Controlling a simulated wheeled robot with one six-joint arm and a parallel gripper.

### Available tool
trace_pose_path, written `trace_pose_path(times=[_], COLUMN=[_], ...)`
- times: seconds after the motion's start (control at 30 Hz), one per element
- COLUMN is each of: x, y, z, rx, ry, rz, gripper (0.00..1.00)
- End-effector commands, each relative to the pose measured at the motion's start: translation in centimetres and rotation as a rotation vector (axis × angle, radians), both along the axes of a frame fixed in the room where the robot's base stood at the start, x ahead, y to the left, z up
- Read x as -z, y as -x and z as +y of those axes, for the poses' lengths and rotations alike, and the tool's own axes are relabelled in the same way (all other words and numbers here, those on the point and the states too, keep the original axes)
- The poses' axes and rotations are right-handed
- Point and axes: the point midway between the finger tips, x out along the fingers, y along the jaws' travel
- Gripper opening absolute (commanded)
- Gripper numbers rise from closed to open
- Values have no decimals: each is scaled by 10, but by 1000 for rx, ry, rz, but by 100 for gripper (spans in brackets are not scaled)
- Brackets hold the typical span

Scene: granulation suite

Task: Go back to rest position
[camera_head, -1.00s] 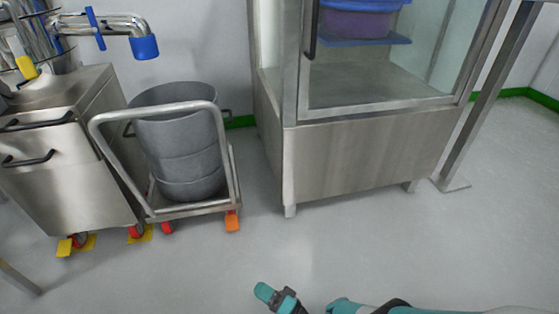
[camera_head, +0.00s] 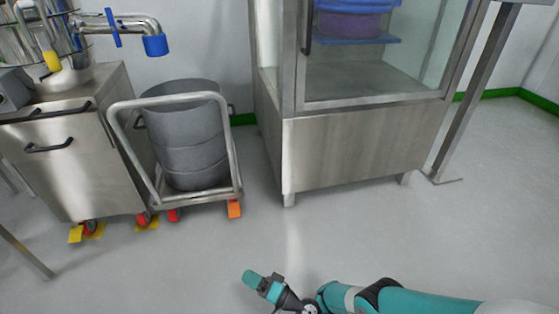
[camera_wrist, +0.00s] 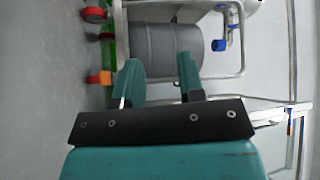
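My gripper (camera_head: 264,284) is low in the middle of the head view, over the bare floor and in front of the glass-fronted cabinet. In the wrist view its two teal fingers (camera_wrist: 158,75) stand apart with nothing between them, so it is open and empty. My teal arm reaches in from the lower right of the head view. The wrist picture is turned on its side.
A grey drum (camera_head: 185,138) stands on a wheeled trolley (camera_head: 240,180) at left, beside a steel unit (camera_head: 75,160) on castors. A steel cabinet (camera_head: 350,152) holding a blue-purple tub (camera_head: 350,20) stands behind. The floor (camera_head: 400,240) in front is clear.

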Motion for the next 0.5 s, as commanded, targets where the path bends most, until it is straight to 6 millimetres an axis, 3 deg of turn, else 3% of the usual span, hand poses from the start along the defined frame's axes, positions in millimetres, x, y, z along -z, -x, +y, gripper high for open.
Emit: trace_pose_path(times=[0.27, 0.37, 0.5], x=[-47, -76, -134], y=[-52, -76, -113], z=[32, 44, 60], rx=[-73, -109, -177], ry=[94, 149, 263], rz=[-71, -106, -161], gripper=[36, 36, 36])
